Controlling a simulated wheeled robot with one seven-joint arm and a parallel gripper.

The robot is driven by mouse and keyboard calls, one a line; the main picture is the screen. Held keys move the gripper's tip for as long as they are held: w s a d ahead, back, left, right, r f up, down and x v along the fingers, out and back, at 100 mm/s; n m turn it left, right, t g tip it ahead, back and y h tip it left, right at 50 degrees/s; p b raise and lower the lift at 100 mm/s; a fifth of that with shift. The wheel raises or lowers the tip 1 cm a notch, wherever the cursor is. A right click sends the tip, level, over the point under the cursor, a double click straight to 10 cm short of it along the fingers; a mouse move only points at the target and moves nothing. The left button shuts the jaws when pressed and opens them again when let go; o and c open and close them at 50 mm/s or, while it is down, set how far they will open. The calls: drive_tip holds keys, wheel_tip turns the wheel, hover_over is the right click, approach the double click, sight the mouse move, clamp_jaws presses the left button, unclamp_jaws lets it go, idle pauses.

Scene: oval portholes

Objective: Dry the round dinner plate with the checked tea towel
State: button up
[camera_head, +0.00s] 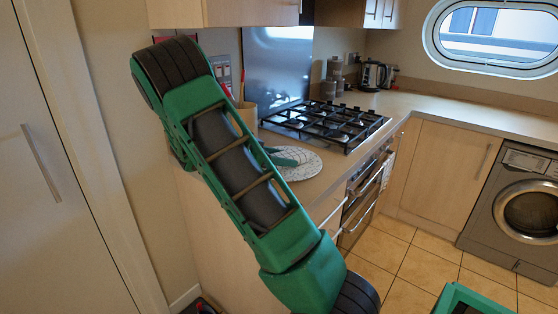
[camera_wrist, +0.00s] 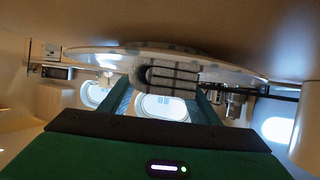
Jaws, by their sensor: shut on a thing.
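The round dinner plate (camera_head: 303,172), pale and speckled, lies on the counter beside the hob in the head view, partly hidden by my arm. In the wrist view it shows nearly edge-on as a pale disc (camera_wrist: 90,53). The tea towel (camera_wrist: 172,77), a grey bundle with dark check lines, sits between my fingers and against the plate, as far as this view shows. My gripper (camera_wrist: 165,90) is shut on the towel, with a green finger at each side. In the head view my arm hides most of the gripper and towel.
A black gas hob (camera_head: 328,124) lies just beyond the plate. A utensil pot (camera_head: 247,115) stands behind my arm. A kettle (camera_head: 373,75) and canisters (camera_head: 335,72) stand in the back corner. The right-hand counter (camera_head: 470,106) is clear.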

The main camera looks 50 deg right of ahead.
drive_tip(key=shift+d, duration=0.2)
drive_tip(key=shift+a+r, duration=0.1)
drive_tip(key=shift+a, duration=0.3)
drive_tip(key=shift+w+a, duration=0.1)
drive_tip(key=shift+a, duration=0.05)
drive_tip(key=shift+d, duration=0.5)
drive_tip(key=shift+a+f, duration=0.25)
drive_tip(key=shift+a, duration=0.3)
drive_tip(key=shift+d+r, duration=0.2)
drive_tip(key=shift+d, duration=0.35)
drive_tip(key=shift+a, duration=0.5)
drive_tip(key=shift+d, duration=0.5)
drive_tip(key=shift+a+f, duration=0.15)
drive_tip(key=shift+a, duration=0.4)
drive_tip(key=shift+d+r, duration=0.2)
drive_tip(key=shift+d, duration=0.35)
drive_tip(key=shift+a+f, duration=0.1)
drive_tip(key=shift+a, duration=0.4)
drive_tip(key=shift+d, duration=0.5)
drive_tip(key=shift+a, duration=0.55)
